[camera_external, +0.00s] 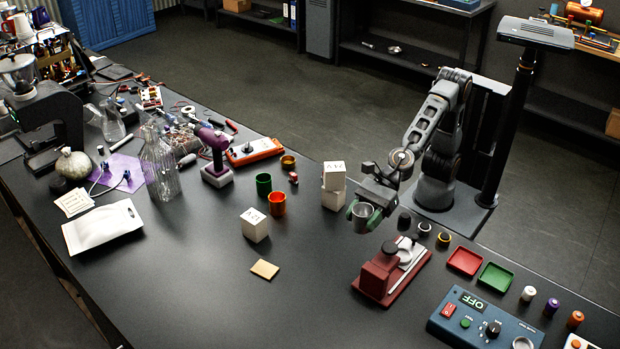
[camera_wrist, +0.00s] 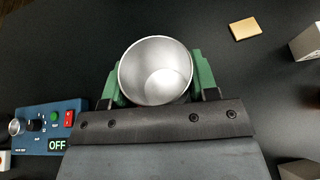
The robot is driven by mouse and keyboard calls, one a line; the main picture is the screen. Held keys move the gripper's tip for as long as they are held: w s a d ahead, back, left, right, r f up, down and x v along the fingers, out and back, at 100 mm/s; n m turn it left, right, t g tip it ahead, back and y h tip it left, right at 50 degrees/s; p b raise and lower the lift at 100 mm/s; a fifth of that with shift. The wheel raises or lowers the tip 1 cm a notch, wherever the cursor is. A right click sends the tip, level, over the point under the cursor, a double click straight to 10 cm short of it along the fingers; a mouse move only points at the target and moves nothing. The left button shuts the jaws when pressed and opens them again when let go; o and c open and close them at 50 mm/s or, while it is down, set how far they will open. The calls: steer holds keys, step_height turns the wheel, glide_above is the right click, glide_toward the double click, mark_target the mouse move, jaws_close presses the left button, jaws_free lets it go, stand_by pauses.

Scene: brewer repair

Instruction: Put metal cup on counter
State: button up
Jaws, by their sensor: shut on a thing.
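The metal cup (camera_external: 361,215) is a small silver cup held in my gripper (camera_external: 364,214) near the right-middle of the counter (camera_external: 190,285). In the wrist view the cup (camera_wrist: 155,72) shows its open mouth and empty inside, between the green fingers of my gripper (camera_wrist: 155,80). The fingers are shut on its sides. The cup looks upright in the external view. I cannot tell whether its bottom touches the black counter.
A red device (camera_external: 385,279) stands close in front. A blue control box (camera_external: 485,318) reads OFF at lower right. The front middle counter is mostly clear.

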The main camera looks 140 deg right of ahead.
steer(key=w+a+r+n+g+y+p, duration=0.1)
steer(key=w+a+r+n+g+y, duration=0.15)
steer(key=w+a+n+y, duration=0.5)
steer(key=n+g+y+p, duration=0.2)
steer(key=n+g+y, duration=0.2)
steer(key=n, duration=0.1)
glide_above(339, 298)
step_height(339, 298, down, 10)
steer(key=shift+f+p, duration=0.95)
steer(key=shift+f, duration=3.65)
steer(key=shift+f, duration=0.2)
steer(key=o, duration=0.9)
steer(key=shift+r, duration=0.1)
